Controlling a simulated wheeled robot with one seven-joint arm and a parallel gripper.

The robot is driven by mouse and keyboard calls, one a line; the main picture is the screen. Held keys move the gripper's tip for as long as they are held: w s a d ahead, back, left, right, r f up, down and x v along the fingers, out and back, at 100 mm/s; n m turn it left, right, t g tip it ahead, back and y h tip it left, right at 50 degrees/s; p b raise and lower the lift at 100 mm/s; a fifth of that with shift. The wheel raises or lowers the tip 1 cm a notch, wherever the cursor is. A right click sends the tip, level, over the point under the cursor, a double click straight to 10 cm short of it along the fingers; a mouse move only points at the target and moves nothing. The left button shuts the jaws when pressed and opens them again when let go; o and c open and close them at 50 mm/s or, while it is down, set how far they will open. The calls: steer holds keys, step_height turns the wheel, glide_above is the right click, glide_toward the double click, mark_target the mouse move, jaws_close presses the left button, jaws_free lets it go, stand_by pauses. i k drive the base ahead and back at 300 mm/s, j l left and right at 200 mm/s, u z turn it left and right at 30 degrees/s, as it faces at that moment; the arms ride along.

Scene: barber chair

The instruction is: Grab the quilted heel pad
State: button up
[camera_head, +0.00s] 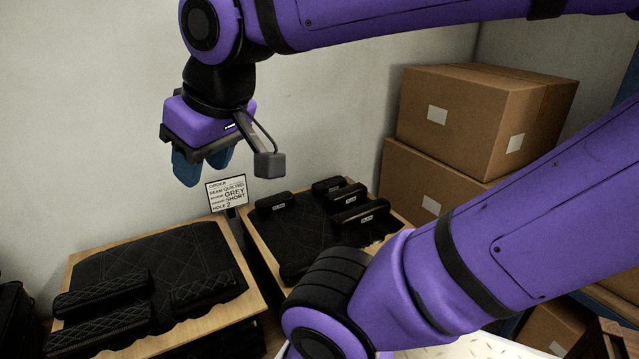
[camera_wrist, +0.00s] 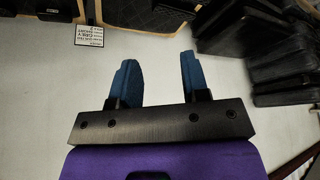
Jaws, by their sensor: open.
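Several dark pads lie on the left wooden tray; a long one (camera_head: 102,294), a front one (camera_head: 106,329) and a shorter one (camera_head: 208,290) show pale diamond stitching, so they look quilted. Which of them is the heel pad I cannot tell. The right tray holds several black pads with small white labels, such as one (camera_head: 360,215) at its right; their stitching is too small to tell. My gripper (camera_head: 204,168) hangs above and behind the trays, near the wall, blue fingers down. It is open and empty in the wrist view (camera_wrist: 158,65), touching no pad.
An order card (camera_head: 228,194) reading "seam quilted", "grey", "short" and "hole 2" stands between the left tray (camera_head: 250,268) and right tray (camera_head: 258,243). Cardboard boxes (camera_head: 470,115) are stacked at the right. The wall is close behind. My arm covers the lower right.

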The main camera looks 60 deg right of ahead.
mark_target(323, 186)
steer(key=z, duration=1.8)
steer(key=i+l+u, duration=0.2)
steer(key=l, duration=0.15)
steer(key=i+l+u, duration=0.25)
steer(key=l+u, duration=0.2)
steer(key=l, duration=0.3)
steer(key=i+l+u, duration=0.1)
steer(key=l+u, duration=0.15)
steer(key=l, duration=0.15)
steer(key=l+u, duration=0.2)
steer(key=l, duration=0.25)
steer(key=i, duration=0.05)
